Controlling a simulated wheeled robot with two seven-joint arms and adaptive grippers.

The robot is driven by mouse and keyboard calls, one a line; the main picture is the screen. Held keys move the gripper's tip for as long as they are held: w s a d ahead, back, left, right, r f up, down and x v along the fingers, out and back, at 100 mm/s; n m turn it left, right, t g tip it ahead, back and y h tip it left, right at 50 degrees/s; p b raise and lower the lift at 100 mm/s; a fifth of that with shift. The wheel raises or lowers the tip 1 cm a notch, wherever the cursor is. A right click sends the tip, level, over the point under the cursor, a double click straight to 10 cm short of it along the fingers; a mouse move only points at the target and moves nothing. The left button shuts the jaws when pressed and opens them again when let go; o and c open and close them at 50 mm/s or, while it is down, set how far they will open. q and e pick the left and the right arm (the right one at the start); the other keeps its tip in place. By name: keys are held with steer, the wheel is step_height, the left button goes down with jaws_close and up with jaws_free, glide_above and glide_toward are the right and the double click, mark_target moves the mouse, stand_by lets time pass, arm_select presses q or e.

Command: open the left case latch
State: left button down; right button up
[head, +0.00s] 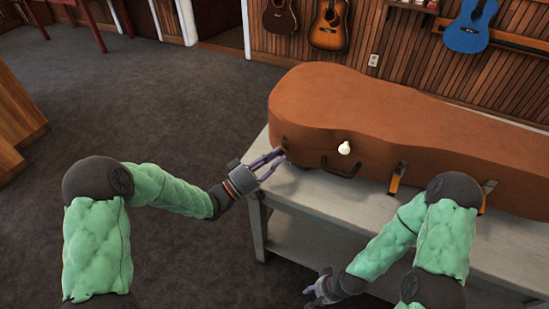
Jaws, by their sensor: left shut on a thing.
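A brown instrument case (360,105) lies closed on a grey table. Its front side faces me, with a dark handle (341,168) in the middle. The left case latch (285,142) is a small dark spot at the case's front left end. My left gripper (280,156) reaches in from the left with its fingertips at this latch and is shut on it; the fingers hide part of it. My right gripper (320,289) hangs low in front of the table, away from the case, and its jaws are too small to read.
Two gold-coloured latches, a middle one (397,178) and a right one (487,194), show on the case front, partly hidden by my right arm. The grey table (310,190) has a lower shelf. Guitars hang on the back wall.

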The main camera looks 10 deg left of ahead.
arm_select(q)
steer(key=shift+a, duration=0.1)
steer(key=c, duration=1.2)
jaws_free()
steer(key=shift+o, duration=0.2)
steer(key=v, duration=1.2)
